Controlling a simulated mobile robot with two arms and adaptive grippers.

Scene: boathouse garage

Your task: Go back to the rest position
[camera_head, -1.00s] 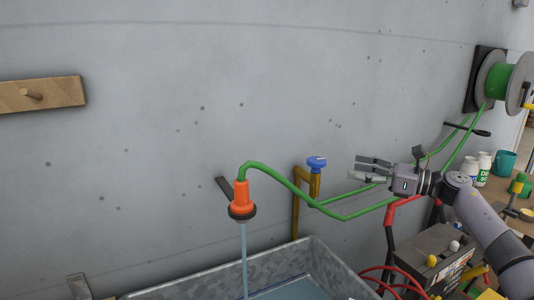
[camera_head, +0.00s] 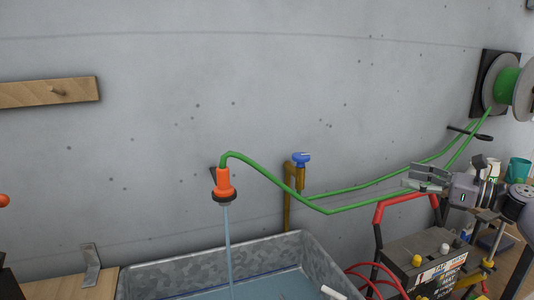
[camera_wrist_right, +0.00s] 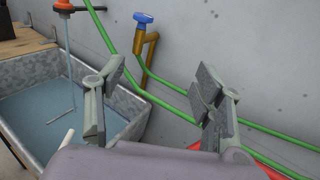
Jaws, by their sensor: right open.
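My right gripper (camera_head: 418,178) is at the right of the head view, in front of the wall and above the battery box. It is open and empty, and its spread fingers also show in the right wrist view (camera_wrist_right: 155,100). The green hose (camera_head: 350,209) passes behind it in the wrist view, apart from the fingers as far as I can tell. My left gripper is not in view.
An orange nozzle (camera_head: 224,184) pours water into a metal trough (camera_head: 325,262). A blue-handled tap (camera_head: 301,158) stands on the wall. A battery box (camera_head: 425,250) with red cables is below the right arm. A hose reel (camera_head: 507,85) hangs at right.

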